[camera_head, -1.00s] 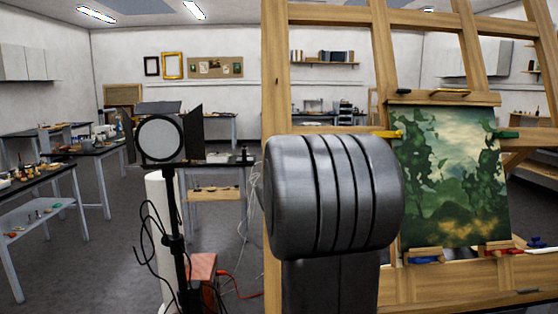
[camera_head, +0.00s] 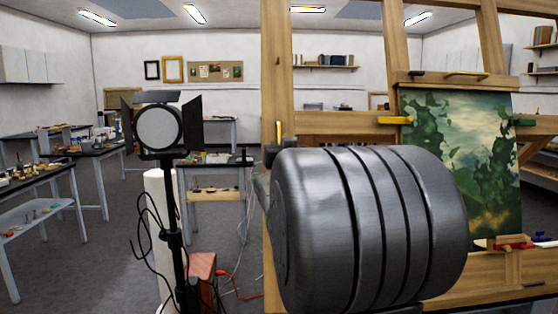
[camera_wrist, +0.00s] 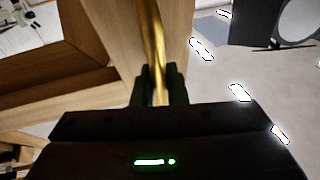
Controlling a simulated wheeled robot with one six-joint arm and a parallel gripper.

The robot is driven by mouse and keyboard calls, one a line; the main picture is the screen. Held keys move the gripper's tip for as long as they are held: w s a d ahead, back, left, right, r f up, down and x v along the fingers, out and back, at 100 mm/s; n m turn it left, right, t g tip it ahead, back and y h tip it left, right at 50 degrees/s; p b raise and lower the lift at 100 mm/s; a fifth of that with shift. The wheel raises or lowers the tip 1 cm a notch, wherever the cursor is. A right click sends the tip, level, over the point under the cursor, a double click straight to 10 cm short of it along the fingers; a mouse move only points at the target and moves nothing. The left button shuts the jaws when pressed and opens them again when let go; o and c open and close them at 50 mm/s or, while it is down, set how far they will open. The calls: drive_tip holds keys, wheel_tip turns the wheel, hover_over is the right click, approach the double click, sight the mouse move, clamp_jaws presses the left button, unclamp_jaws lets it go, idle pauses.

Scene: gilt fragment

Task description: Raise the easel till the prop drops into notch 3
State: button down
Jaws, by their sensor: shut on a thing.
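The wooden easel (camera_head: 278,70) stands at the right in the head view and holds a green landscape painting (camera_head: 455,135). A yellow clip (camera_head: 396,120) and a green clip (camera_head: 523,122) sit at the painting's sides. My gripper (camera_wrist: 157,85) shows in the wrist view, its dark fingers shut around an upright brass bar (camera_wrist: 151,35) beside a wooden easel post (camera_wrist: 118,22). A brass piece (camera_head: 279,129) also shows against the left post in the head view. My grey arm casing hides the gripper there and the easel's lower middle. I cannot see the prop or the notches.
A studio lamp (camera_head: 159,129) on a black stand is left of the easel, with loose cables and a reddish box (camera_head: 201,268) by its foot. It also shows in the wrist view (camera_wrist: 275,22). Worktables (camera_head: 84,152) line the left. Floor between them is open.

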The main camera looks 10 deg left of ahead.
drive_tip(key=s+b, duration=0.1)
drive_tip(key=s+d+b, duration=0.1)
drive_tip(key=s+b, duration=0.1)
drive_tip(key=shift+s+r+t, duration=0.15)
drive_tip(key=shift+s+t, duration=0.1)
drive_tip(key=shift+t, duration=0.15)
drive_tip(key=c, duration=1.5)
unclamp_jaws()
drive_tip(key=shift+o, duration=0.2)
drive_tip(key=v, duration=1.3)
drive_tip(key=shift+s+d, duration=0.25)
drive_tip(key=shift+d, duration=0.1)
